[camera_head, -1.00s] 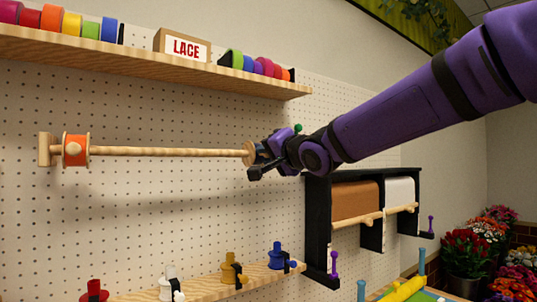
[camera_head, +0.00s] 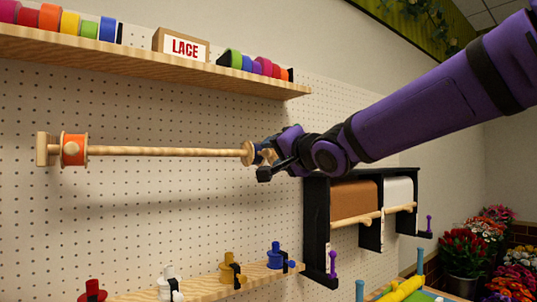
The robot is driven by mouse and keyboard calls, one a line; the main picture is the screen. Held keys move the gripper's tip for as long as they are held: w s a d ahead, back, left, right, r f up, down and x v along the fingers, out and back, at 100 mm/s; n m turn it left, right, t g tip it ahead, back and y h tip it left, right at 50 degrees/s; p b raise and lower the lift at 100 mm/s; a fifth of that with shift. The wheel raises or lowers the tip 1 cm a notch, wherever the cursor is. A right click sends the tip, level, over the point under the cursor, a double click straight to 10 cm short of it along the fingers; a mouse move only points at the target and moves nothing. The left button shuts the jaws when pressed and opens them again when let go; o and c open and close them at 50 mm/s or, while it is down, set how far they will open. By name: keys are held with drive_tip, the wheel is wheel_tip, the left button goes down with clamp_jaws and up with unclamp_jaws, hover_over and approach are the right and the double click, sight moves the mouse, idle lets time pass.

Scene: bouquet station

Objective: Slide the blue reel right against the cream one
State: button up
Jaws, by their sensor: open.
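A wooden rod (camera_head: 165,151) runs out from a block on the pegboard wall. At its left end, close to the block, sits a reel with an orange band (camera_head: 73,149) between wooden flanges. The blue reel (camera_head: 258,154) is near the rod's right end; its round wooden left flange (camera_head: 247,153) shows clearly, while much of its blue band is hidden by my gripper. My gripper (camera_head: 266,160) is open at the blue reel, its dark fingers around or just beside it; I cannot tell whether they touch. I make out no cream reel; the orange one is far left of the blue.
A shelf (camera_head: 150,63) above holds colored ribbon rolls and a LACE box (camera_head: 181,44). Below, a ledge (camera_head: 255,277) carries several colored spool-like pieces. A black paper-roll rack (camera_head: 317,220) stands on the wall below my arm. The rod between the reels is clear.

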drive_tip(key=v, duration=0.7)
drive_tip(key=shift+s, duration=0.1)
